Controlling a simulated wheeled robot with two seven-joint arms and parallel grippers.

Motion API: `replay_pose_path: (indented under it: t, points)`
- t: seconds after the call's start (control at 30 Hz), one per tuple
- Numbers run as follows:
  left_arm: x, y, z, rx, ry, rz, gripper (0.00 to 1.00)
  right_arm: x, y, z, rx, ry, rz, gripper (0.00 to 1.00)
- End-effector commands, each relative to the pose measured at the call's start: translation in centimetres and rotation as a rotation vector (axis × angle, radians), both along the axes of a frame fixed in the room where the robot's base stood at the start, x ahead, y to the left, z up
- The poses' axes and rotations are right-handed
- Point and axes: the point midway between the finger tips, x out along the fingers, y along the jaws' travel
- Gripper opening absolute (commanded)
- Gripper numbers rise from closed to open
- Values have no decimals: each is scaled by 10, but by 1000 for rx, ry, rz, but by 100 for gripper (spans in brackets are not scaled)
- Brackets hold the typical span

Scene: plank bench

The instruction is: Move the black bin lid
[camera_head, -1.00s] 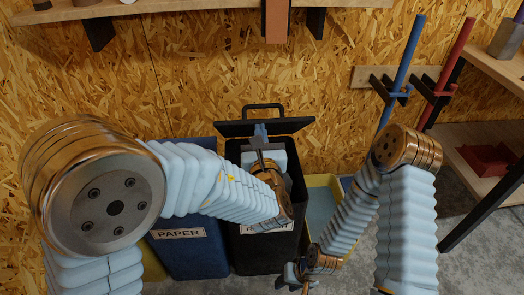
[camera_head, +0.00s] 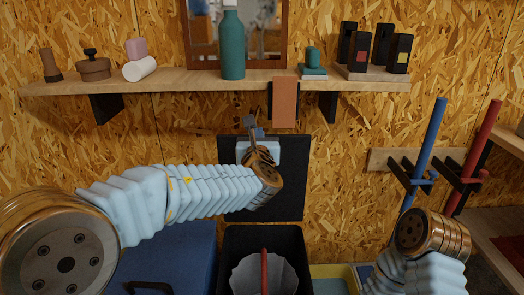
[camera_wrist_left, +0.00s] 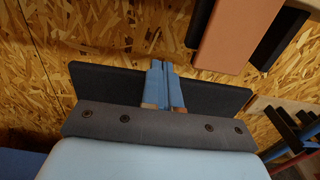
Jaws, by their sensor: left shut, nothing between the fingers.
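The black bin lid (camera_head: 292,185) stands upright against the board wall, at the back of the open black bin (camera_head: 232,245). My left gripper (camera_head: 250,121) is shut and empty, in front of the lid with its tips near the lid's top edge. In the left wrist view the closed fingers (camera_wrist_left: 162,75) overlap the middle of the dark lid (camera_wrist_left: 105,84); I cannot tell whether they touch it. The arm and gripper hide part of the lid. My right gripper is out of view.
The bin holds a pale liner and a red upright thing (camera_head: 264,270). A closed blue bin (camera_head: 170,255) stands left, a yellow-rimmed one (camera_head: 335,272) right. A shelf (camera_head: 180,84) with bottle and boxes, and a hanging brown strip (camera_head: 285,103), are just above the lid.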

Motion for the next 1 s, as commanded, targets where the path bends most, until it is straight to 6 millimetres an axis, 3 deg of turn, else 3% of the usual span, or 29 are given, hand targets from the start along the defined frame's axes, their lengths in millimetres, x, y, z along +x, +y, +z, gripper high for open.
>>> replay_pose_path:
  t: [0.2,0.4,1.0]
  points:
    - [30,0,1,-1,1,1,0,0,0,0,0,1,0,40]
    - [45,-1,1,0,1,0,0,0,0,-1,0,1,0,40]
    - [47,-1,0,0,1,-1,0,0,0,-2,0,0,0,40]
